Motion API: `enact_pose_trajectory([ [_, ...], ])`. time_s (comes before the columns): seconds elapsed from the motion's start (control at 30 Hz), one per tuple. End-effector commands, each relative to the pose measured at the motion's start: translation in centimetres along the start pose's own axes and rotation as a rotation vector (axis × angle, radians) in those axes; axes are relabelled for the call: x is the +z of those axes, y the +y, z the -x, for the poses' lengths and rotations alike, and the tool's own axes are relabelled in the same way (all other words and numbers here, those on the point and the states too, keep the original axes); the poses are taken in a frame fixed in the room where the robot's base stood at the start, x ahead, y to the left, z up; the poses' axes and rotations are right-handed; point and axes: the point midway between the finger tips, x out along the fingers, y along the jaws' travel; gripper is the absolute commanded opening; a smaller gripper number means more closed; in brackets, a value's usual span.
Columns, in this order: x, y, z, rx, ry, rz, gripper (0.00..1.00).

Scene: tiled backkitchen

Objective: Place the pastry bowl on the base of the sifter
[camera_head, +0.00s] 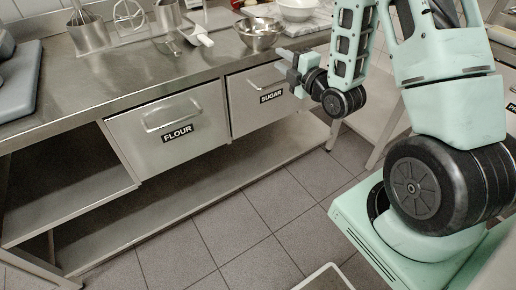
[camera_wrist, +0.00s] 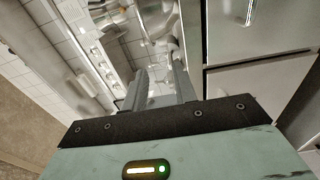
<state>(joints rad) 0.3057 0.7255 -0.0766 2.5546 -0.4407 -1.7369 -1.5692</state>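A shiny metal bowl (camera_head: 258,38) stands on the steel counter near its front edge, with what looks like another bowl in or behind it. A white bowl (camera_head: 298,9) stands behind and to the right. I cannot tell which is the pastry bowl, and I cannot make out the sifter or its base for sure. My gripper (camera_head: 283,58) is in front of the counter edge, just below and right of the metal bowl, apart from it. In the wrist view, my gripper (camera_wrist: 160,84) has its two fingers apart with nothing between them.
Flour (camera_head: 170,125) and sugar (camera_head: 262,95) drawers hang below. The tiled floor (camera_head: 240,235) in front is mostly clear.

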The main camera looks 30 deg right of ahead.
Motion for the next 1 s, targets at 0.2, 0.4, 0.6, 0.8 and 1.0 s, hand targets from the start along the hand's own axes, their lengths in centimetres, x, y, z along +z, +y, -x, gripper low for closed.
enact_pose_trajectory([
  [0.2, -8.5, -1.2, -2.1, -0.322, 0.062, -0.291, 0.28],
  [0.4, -16.6, -2.1, 0.5, -0.671, 0.005, -0.549, 0.28],
  [0.6, -23.5, -1.9, 7.3, -1.013, -0.164, -0.733, 0.28],
  [0.8, -27.9, -0.4, 17.1, -1.297, -0.432, -0.810, 0.28],
  [1.0, -29.0, 1.3, 24.6, -1.435, -0.665, -0.799, 0.28],
])
